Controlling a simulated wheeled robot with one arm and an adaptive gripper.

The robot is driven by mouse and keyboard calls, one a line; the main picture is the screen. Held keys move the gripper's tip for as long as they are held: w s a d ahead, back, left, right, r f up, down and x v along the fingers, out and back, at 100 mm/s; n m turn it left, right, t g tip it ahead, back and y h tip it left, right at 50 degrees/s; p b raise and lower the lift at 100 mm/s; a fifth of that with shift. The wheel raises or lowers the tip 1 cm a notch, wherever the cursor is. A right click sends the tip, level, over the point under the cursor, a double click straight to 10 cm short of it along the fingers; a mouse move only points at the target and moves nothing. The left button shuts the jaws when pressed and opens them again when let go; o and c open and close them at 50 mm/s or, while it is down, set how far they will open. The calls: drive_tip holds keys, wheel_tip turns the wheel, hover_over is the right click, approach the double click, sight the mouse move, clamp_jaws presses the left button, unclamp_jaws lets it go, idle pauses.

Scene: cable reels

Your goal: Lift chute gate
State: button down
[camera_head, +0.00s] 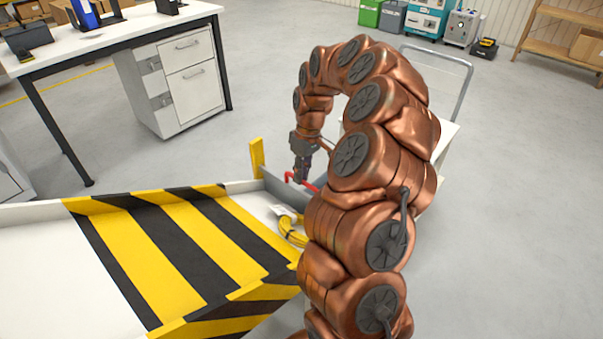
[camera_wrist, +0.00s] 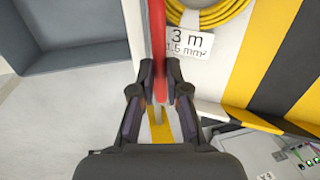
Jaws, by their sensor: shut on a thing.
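The chute (camera_head: 180,250) has a white bed crossed by yellow and black stripes, and it slopes toward its far right end. A red bar handle (camera_head: 289,177) shows at that end, and it runs down from the top of the wrist view (camera_wrist: 158,35). My gripper (camera_head: 301,178) reaches down over it. In the wrist view its two fingertips (camera_wrist: 160,85) are closed on the red handle from both sides. The gate panel under the handle is mostly hidden, and I cannot tell how far it is raised.
A coiled yellow cable (camera_head: 292,232) with a white label (camera_wrist: 191,43) lies on the chute beside the handle. A yellow post (camera_head: 256,158) stands at the chute's edge. A grey bin (camera_wrist: 75,40) lies across from the cable. A white desk (camera_head: 110,35) stands back left, with open floor between.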

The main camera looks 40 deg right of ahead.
wheel_tip(320, 180, up, 9)
drive_tip(key=p, duration=0.2)
drive_tip(key=shift+p, duration=0.4)
drive_tip(key=c, duration=1.2)
unclamp_jaws()
drive_tip(key=shift+w+d+r, duration=0.1)
drive_tip(key=shift+d+r, duration=0.3)
drive_tip(key=shift+r, duration=1.55)
drive_tip(key=shift+w+d+r, duration=0.1)
drive_tip(key=shift+d+r, duration=0.25)
drive_tip(key=shift+r, duration=1.6)
drive_tip(key=shift+w+d+r, duration=0.1)
drive_tip(key=shift+d+r, duration=0.3)
drive_tip(key=shift+r, duration=1.55)
drive_tip(key=shift+a, duration=0.1)
